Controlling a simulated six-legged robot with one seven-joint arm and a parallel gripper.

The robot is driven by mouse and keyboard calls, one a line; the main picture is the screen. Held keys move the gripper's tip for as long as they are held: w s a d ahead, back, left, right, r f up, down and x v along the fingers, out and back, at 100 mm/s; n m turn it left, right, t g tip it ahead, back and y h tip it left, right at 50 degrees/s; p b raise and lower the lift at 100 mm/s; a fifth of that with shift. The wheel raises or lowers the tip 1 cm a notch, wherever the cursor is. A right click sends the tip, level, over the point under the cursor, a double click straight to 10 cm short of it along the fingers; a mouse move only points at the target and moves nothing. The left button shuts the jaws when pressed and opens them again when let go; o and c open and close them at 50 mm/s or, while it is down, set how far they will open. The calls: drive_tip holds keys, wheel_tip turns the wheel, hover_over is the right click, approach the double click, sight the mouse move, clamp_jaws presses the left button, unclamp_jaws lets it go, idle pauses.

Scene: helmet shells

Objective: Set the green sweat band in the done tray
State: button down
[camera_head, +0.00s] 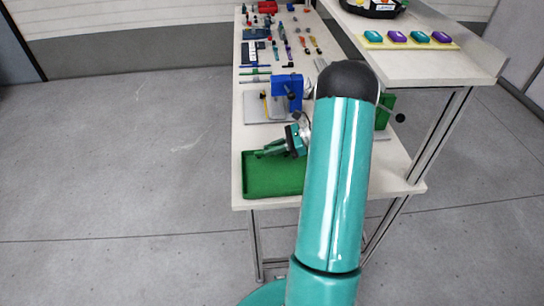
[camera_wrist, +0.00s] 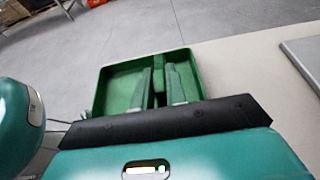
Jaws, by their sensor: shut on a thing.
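The green done tray (camera_head: 262,188) lies at the near left corner of the bench; it also shows in the wrist view (camera_wrist: 97,95). My gripper (camera_head: 268,152) is over the tray's far part in the head view, its fingers pointing left. In the wrist view my gripper (camera_wrist: 160,82) has its two fingers close together over the tray, shut on the green sweat band (camera_wrist: 158,78). Only a narrow part of the band shows between the fingers, green against the green tray. I cannot tell whether it touches the tray floor.
A blue fixture (camera_head: 288,92) and a grey plate (camera_head: 260,108) stand behind the tray. Tools and small parts lie farther back on the bench (camera_head: 250,133). The raised shelf (camera_head: 420,65) at right bears a yellow strip (camera_head: 405,46) with several green and purple pieces. The floor at left is clear.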

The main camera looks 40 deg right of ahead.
drive_tip(key=shift+w+f, duration=0.1)
drive_tip(key=shift+f, duration=1.85)
drive_tip(key=c, duration=1.4)
unclamp_jaws()
drive_tip(key=shift+c, duration=0.2)
drive_tip(key=shift+r, duration=0.1)
drive_tip(key=v, duration=0.7)
drive_tip(key=shift+d+r, duration=0.1)
drive_tip(key=shift+r, duration=0.05)
drive_tip(key=a+r+n+g+h, duration=0.25)
drive_tip(key=a+r+n, duration=0.35)
drive_tip(key=a, duration=0.4)
drive_tip(key=a+r+n+g+h, duration=0.2)
drive_tip(key=a+r+n+g, duration=0.15)
drive_tip(key=a+r, duration=0.6)
drive_tip(key=s+a+r+n+t+h, duration=0.2)
drive_tip(key=s+a+r+n+h, duration=0.1)
drive_tip(key=s+a+n, duration=0.4)
drive_tip(key=s+a+r+n+t+h, duration=0.2)
drive_tip(key=s+a+r+n+h, duration=0.1)
drive_tip(key=s+a+n, duration=0.5)
drive_tip(key=shift+s+r+h, duration=0.2)
drive_tip(key=shift+r+h, duration=0.15)
drive_tip(key=shift+r, duration=0.4)
